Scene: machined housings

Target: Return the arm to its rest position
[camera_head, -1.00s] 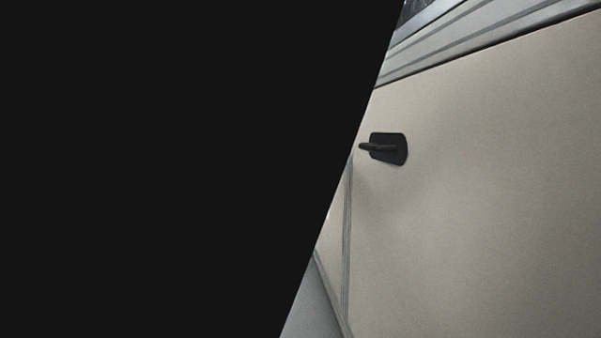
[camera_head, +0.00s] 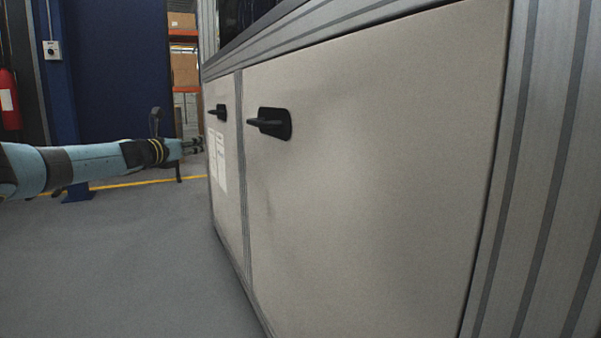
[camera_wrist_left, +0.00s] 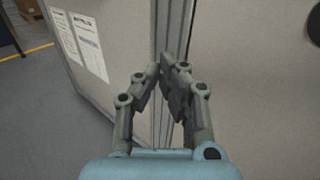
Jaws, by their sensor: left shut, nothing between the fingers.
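My left arm comes in from the left in the head view, light blue with dark bands. Its gripper (camera_head: 196,146) points right, toward the cabinet's far end. In the left wrist view the left gripper (camera_wrist_left: 160,75) has its fingers drawn together with nothing between them. Behind the fingers are the cabinet's grey panels and a metal post (camera_wrist_left: 172,35). I cannot tell whether the fingers touch the cabinet. My right gripper is not in view.
A large beige cabinet (camera_head: 370,170) with closed-looking doors and black handles (camera_head: 270,122) fills the right side. Printed sheets (camera_head: 217,160) are on its far panel. Open grey floor (camera_head: 120,260) lies at left. A red extinguisher (camera_head: 9,100) and shelves with boxes (camera_head: 184,68) stand behind.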

